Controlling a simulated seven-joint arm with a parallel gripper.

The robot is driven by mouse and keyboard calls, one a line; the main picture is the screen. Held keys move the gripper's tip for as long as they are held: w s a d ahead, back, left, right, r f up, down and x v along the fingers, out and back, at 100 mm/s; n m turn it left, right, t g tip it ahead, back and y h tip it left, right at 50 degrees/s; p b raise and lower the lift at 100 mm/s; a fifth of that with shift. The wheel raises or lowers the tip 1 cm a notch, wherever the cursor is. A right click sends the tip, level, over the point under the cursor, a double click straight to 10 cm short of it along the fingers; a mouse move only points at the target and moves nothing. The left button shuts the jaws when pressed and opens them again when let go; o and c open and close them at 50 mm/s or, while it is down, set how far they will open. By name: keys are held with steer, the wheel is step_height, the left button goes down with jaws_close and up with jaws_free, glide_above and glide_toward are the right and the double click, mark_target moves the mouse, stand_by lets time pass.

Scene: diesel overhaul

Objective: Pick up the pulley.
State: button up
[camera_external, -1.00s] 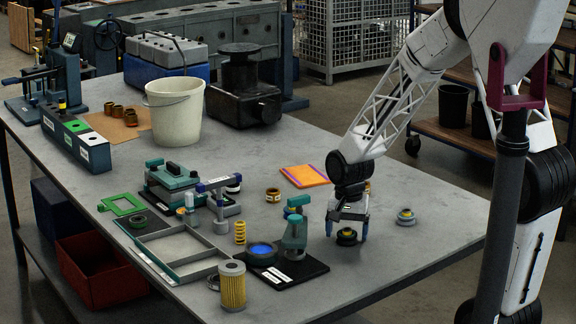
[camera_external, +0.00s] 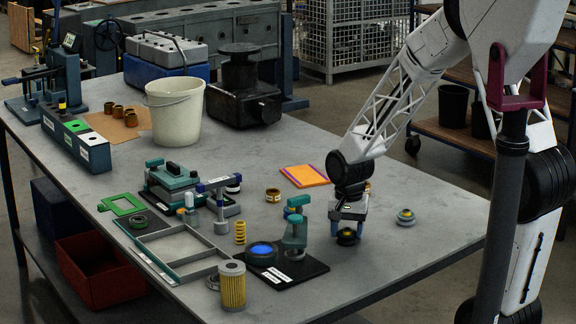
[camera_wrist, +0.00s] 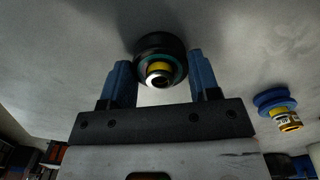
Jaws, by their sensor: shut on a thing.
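The pulley, a small dark wheel with a yellow centre (camera_external: 347,238), sits at table level on the front right of the grey table. My gripper (camera_external: 347,230) points straight down over it, with its fingers shut on the pulley. In the wrist view the pulley (camera_wrist: 160,46) shows as a black rim with a teal inner edge, a yellow ring and a shiny metal hub. It lies between the two blue fingers of my gripper (camera_wrist: 160,64). I cannot see a clear gap under it, and the contact faces are partly hidden.
A grey-blue part with a yellow centre (camera_external: 405,217) stands just right of my gripper. A teal fixture (camera_external: 295,236) on a black plate (camera_external: 312,267) is close on the left. An orange pad (camera_external: 306,176) lies behind. The table's right end is clear.

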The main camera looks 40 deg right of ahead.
steer(key=shift+r, duration=0.15)
steer(key=shift+r, duration=0.5)
steer(key=shift+s+r, duration=0.2)
steer(key=shift+r, duration=0.4)
steer(key=shift+s+r, duration=0.15)
steer(key=shift+r, duration=0.4)
steer(key=s, duration=0.5)
steer(key=s+r, duration=0.1)
steer(key=s, duration=0.4)
steer(key=s+a, duration=0.1)
steer(key=s, duration=0.4)
steer(key=shift+s+r, duration=0.15)
steer(key=shift+r, duration=0.05)
glide_toward(349, 230)
steer(key=w+d+f, duration=0.2)
steer(key=w+d, duration=0.3)
steer(key=w, duration=0.1)
steer(key=shift+m, duration=0.4)
steer(key=w+d, duration=0.3)
steer(key=w, duration=0.3)
steer(key=w+d+f, duration=0.1)
steer(key=w+d, duration=0.2)
steer(key=w, duration=0.3)
steer(key=w+d, duration=0.3)
steer(key=w, duration=0.3)
steer(key=shift+w+d+f, duration=0.15)
steer(key=shift+w+f, duration=0.2)
steer(key=shift+f, duration=0.05)
steer(key=shift+w+d, duration=0.15)
steer(key=shift+w, duration=0.1)
